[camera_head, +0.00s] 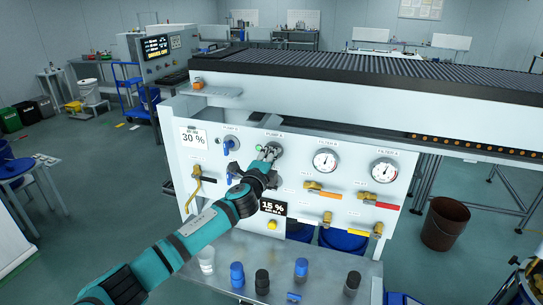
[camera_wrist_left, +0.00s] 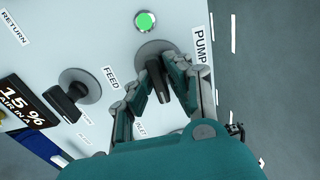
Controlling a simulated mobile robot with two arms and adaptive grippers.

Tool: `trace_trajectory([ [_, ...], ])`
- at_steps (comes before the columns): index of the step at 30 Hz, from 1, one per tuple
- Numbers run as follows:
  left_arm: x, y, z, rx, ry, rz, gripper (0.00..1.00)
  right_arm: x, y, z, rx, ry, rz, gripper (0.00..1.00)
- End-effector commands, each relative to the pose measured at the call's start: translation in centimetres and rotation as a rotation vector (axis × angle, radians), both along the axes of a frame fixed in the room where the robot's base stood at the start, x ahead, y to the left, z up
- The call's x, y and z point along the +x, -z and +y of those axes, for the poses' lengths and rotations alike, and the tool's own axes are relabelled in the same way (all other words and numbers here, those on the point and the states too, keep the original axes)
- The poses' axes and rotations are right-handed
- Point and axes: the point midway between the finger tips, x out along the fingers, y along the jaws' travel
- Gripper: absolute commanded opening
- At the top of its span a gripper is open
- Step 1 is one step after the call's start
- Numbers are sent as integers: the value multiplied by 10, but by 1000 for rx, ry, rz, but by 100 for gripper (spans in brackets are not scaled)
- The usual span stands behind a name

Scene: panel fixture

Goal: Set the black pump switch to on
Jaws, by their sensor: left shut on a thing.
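The black pump switch (camera_wrist_left: 155,77) sits on a round grey plate under a PUMP label on the white panel (camera_head: 350,192). My left gripper (camera_head: 268,154) reaches the panel from the lower left, at the PUMP label. In the left wrist view its teal and grey fingers (camera_wrist_left: 166,86) are shut on the switch handle, one on each side. The fingers hide part of the handle, so I cannot tell its exact setting. A green lamp (camera_wrist_left: 145,22) beside the switch is lit; it also shows in the head view (camera_head: 258,149). My right gripper is not in view.
Another black knob (camera_wrist_left: 76,96) sits near the FEED label. Two gauges (camera_head: 325,161) and several coloured valve handles (camera_head: 380,202) lie right of my arm. Bottles and caps (camera_head: 301,268) stand on the shelf below. A blue switch (camera_head: 229,146) is to the left.

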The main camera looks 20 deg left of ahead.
Motion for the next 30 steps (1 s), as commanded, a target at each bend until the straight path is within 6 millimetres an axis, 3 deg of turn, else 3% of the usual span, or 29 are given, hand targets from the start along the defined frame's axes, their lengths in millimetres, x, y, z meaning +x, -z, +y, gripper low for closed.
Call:
trace_trajectory([
  [15,0,3,-1,20,1,3,0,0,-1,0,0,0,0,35],
  [16,0,3,-1,20,1,3,17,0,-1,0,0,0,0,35],
  [20,0,2,-1,19,1,2,34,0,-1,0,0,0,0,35],
  [30,-4,1,0,19,1,0,35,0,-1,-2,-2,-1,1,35],
])
